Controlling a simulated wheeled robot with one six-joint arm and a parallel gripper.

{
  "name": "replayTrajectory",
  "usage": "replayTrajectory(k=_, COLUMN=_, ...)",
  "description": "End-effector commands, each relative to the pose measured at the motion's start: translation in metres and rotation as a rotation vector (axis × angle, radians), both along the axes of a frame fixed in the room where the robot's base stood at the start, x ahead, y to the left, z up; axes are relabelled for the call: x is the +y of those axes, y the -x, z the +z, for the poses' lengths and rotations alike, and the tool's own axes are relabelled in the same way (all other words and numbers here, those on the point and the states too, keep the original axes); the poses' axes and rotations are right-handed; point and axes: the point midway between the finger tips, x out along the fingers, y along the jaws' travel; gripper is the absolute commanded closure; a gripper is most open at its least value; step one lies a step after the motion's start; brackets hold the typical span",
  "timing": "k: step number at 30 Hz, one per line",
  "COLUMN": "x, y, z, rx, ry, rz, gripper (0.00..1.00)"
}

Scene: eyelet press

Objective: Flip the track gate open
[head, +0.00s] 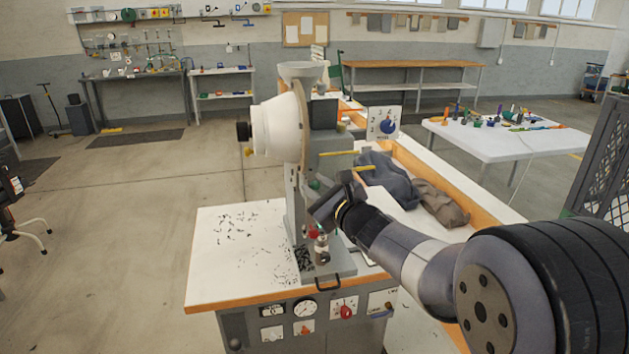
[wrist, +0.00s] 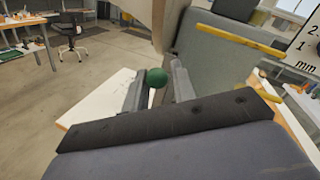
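The eyelet press (head: 298,160) stands on a white bench top, with a white round housing at its upper left. A small green ball knob (head: 315,184) sits on its front. It also shows in the wrist view (wrist: 157,78), in the gap between my fingertips. I cannot tell which part is the track gate, or whether the knob belongs to it. My gripper (head: 316,207) is at the front of the press, just below the knob. In the wrist view its fingers are apart; a sliver of space seems to show beside the knob, and contact is unclear.
Two yellow bars (head: 338,153) stick out right of the press, above my gripper. A dial card (head: 384,123) stands behind. Dark cloths (head: 388,180) lie in the wooden-edged tray at right. Small dark bits (head: 235,228) scatter the bench; its left part is otherwise clear.

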Motion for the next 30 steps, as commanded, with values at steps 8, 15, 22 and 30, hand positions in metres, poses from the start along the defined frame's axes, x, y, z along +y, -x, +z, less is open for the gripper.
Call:
replayTrajectory(k=8, x=0.0068, y=-0.0094, z=0.0001, rx=0.0, ry=-0.001, rz=0.0, gripper=0.75)
replayTrajectory(k=15, x=0.0066, y=-0.0093, z=-0.0002, rx=-0.001, ry=0.0, rz=0.0, gripper=0.78)
replayTrajectory(k=22, x=0.0064, y=-0.0093, z=-0.0001, rx=0.0, ry=0.0, rz=0.0, gripper=0.97)
replayTrajectory(k=30, x=0.0066, y=-0.0099, z=0.0048, rx=0.029, ry=0.009, rz=0.001, gripper=1.0)
